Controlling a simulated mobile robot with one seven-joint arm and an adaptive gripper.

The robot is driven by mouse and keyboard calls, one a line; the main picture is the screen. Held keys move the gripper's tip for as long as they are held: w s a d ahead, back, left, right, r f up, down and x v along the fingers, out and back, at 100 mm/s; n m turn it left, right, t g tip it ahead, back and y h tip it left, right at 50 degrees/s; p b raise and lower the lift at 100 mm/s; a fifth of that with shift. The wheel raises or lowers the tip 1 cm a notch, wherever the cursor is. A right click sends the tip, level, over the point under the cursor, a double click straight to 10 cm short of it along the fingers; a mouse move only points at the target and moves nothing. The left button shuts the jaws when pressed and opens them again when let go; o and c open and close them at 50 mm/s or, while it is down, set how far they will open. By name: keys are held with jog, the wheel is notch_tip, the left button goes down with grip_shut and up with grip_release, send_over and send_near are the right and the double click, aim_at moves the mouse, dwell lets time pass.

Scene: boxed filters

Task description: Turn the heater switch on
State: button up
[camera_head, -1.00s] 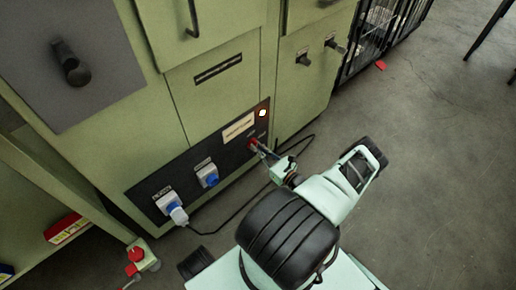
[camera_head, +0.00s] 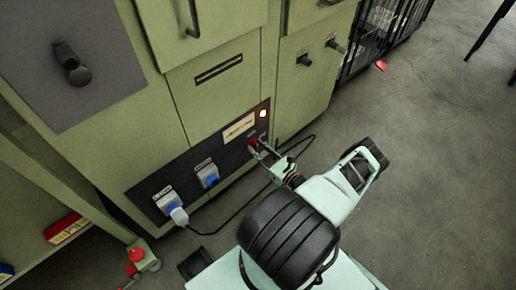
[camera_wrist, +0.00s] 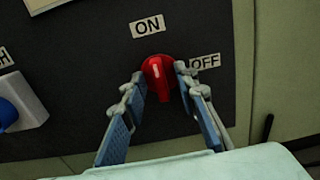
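The heater switch is a red rotary knob (camera_wrist: 158,78) on a black panel, labelled ON above and OFF to the right. Its white mark points up, roughly at the ON label (camera_wrist: 147,26). In the head view the knob (camera_head: 252,144) is small and partly hidden by my gripper. My gripper (camera_wrist: 160,74) is open, with one finger on each side of the knob. The fingertips are very close to its sides; I cannot tell whether they touch. My gripper also shows in the head view (camera_head: 264,150).
A lit lamp (camera_head: 263,114) sits at the panel's upper right. Blue sockets, one with a white plug (camera_head: 178,215), are to the left. A black cable (camera_head: 228,222) runs to the floor.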

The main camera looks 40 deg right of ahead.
jog(key=s, duration=0.7)
jog(key=shift+s+d, duration=0.25)
jog(key=shift+d, duration=0.05)
dwell(0.3)
